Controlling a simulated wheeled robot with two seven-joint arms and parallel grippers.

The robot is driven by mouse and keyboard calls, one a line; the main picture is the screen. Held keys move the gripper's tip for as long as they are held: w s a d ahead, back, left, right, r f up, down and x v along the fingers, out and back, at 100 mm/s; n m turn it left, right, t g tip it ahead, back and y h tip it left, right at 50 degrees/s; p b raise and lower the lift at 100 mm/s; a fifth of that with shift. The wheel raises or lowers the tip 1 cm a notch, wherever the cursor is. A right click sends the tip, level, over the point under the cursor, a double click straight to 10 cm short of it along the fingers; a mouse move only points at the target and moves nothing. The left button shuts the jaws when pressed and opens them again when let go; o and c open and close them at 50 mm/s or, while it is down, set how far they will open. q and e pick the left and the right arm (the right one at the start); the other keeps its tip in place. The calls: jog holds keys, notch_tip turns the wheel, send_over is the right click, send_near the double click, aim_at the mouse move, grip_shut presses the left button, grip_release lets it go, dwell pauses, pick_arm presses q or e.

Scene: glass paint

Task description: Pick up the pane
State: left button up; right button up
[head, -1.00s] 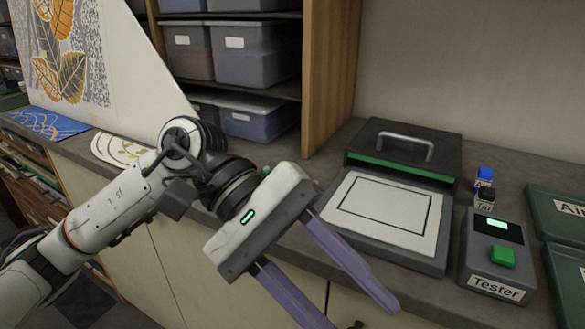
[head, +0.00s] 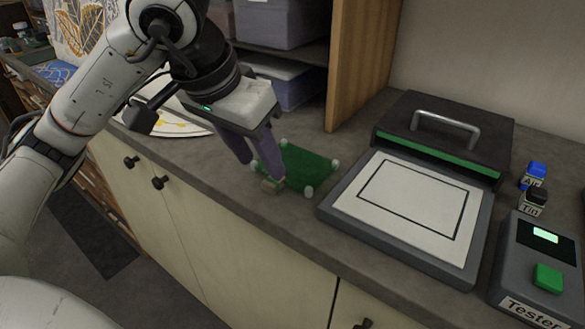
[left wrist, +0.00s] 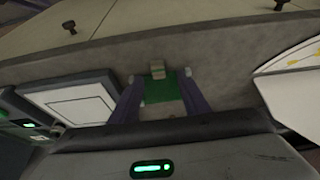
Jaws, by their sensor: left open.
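A flat green piece (head: 308,167) with pale round knobs at its corners lies on the grey counter, left of the light-faced box. I take it for the pane or what it rests on; I cannot tell which. A small tan block (head: 272,185) is at its near edge. My left gripper (head: 260,171) is open, its purple fingers pointing down at the near left side of the green piece. In the left wrist view the green piece (left wrist: 160,86) and the tan block (left wrist: 157,68) show between the spread fingers. My right gripper is not in view.
The grey box with a white framed face (head: 410,205) and a handled dark case (head: 440,125) stand to the right. The tester (head: 540,265) and small blue and black jars (head: 536,170) are farther right. A wooden shelf side (head: 360,60) rises behind. The counter's front edge is near.

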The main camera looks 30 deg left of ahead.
aim_at(270, 182)
pick_arm(q)
jog(key=x, duration=0.3)
jog(key=shift+s+d+f, duration=0.15)
jog(key=shift+s+f, duration=0.1)
jog(key=shift+f, duration=0.2)
jog(key=shift+w+f, duration=0.3)
jog(key=shift+f, duration=0.25)
grip_shut()
jog(key=shift+r, duration=0.15)
